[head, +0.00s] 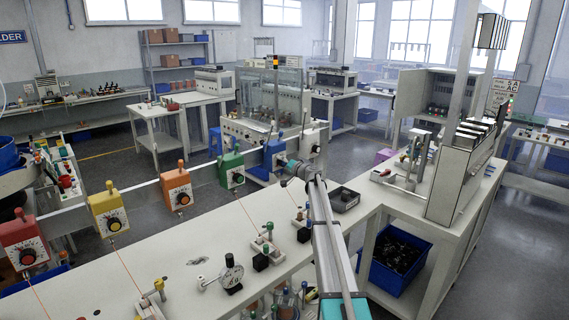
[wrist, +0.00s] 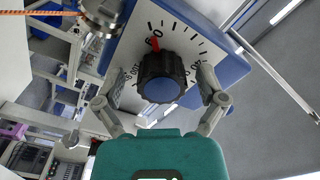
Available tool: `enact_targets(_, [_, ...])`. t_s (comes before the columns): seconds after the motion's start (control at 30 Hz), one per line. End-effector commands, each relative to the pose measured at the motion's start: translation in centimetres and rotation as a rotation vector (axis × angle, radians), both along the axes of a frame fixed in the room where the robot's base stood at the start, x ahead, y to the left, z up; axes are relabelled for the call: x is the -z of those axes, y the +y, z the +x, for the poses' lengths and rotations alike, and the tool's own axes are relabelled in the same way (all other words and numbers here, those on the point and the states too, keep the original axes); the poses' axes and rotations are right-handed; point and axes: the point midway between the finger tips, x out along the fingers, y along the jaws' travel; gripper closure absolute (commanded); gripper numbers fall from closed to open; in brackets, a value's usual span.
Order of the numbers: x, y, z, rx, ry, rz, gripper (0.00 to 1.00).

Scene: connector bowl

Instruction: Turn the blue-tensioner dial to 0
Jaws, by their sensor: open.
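The blue tensioner (head: 273,153) is on the rail at the right end of the row in the head view, partly hidden by my arm. In the wrist view its white dial plate (wrist: 193,30) fills the top middle, on a blue body (wrist: 232,68). Its black ribbed knob (wrist: 161,77) has a blue cap. My gripper (wrist: 160,84) is open, with one finger on each side of the knob. It also shows in the head view (head: 291,171). Finger contact cannot be told.
Red (head: 24,242), yellow (head: 108,212), orange (head: 177,190) and green (head: 230,170) tensioners stand left along the rail. A dial gauge (head: 231,274) and small fixtures sit on the white bench (head: 190,262). A black tray (head: 344,199) lies right of my arm.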

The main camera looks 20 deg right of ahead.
Motion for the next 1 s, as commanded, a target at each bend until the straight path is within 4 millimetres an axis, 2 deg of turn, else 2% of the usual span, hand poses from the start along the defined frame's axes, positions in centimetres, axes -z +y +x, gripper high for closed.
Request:
enact_targets(0.2, [0.0, 0.0, -0.2, -0.001, 0.001, 0.000, 0.10])
enact_targets(0.37, [0.0, -0.3, -1.2, -0.001, 0.001, 0.000, 0.10])
enact_targets(1.0, [0.0, -3.5, -9.6, 0.001, 0.001, 0.000, 0.10])
